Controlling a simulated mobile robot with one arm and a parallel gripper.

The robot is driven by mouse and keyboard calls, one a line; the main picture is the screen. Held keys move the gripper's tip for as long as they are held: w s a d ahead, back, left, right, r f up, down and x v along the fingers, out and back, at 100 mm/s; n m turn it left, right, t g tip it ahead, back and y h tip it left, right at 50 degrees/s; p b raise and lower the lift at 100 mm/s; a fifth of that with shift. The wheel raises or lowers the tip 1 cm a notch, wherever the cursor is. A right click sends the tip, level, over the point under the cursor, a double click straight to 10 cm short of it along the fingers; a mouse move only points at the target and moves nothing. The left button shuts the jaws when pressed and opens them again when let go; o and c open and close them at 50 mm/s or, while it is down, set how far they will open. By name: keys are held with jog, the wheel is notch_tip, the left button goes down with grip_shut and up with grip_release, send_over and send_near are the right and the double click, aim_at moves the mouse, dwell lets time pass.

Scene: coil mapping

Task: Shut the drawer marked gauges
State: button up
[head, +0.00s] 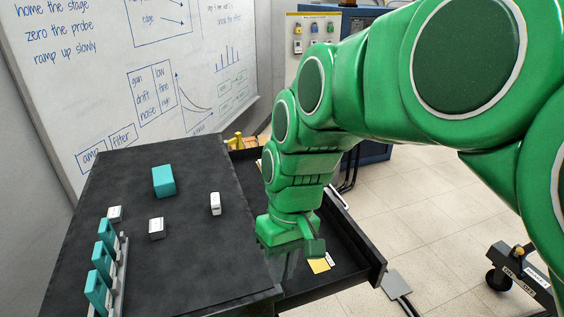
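An open drawer (376,264) sticks out from the right side of the black cabinet (210,265). Its dark front panel faces away from the camera, so no marking on it can be read. A yellow piece (319,266) with a white label beside it lies inside the drawer. My green arm comes in from the right, and my gripper (308,252) points down over the drawer, near the cabinet's edge. I cannot tell whether the gripper touches the drawer or how far apart its fingers are. The arm hides part of the drawer.
On the cabinet top are a teal block (164,181), several small pale-topped blocks (215,204) and a rack with teal pieces (98,292). A whiteboard (130,60) stands behind. A grey plate (397,284) with cables and a wheeled base (520,272) are on the tiled floor.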

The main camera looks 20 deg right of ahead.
jog(key=w+d, duration=0.1)
jog(key=w, duration=0.2)
jog(key=w+d+r+y, duration=0.1)
jog(key=w, duration=0.3)
jog(key=w+d+n+t+y, duration=0.1)
jog(key=w, duration=0.3)
jog(key=shift+w+r, duration=0.15)
jog(key=shift+r, duration=0.15)
grip_shut()
jog(key=w+d+t+y, duration=0.1)
jog(key=w+d+y, duration=0.1)
jog(key=w+d, duration=0.7)
jog(key=w+d+f+m+t, duration=0.15)
jog(key=d+f, duration=0.25)
jog(key=d, duration=0.4)
jog(key=w+d+f+t, duration=0.1)
jog(key=w+d+f, duration=0.2)
jog(key=d, duration=0.6)
jog(key=w+d+f+t, duration=0.15)
jog(key=d+f, duration=0.25)
jog(key=d, duration=0.4)
jog(key=x, duration=1)
jog(key=shift+w+f, duration=0.2)
jog(key=shift+w, duration=0.1)
jog(key=a, duration=2.9)
jog(key=shift+a, duration=0.1)
jog(key=shift+a, duration=0.15)
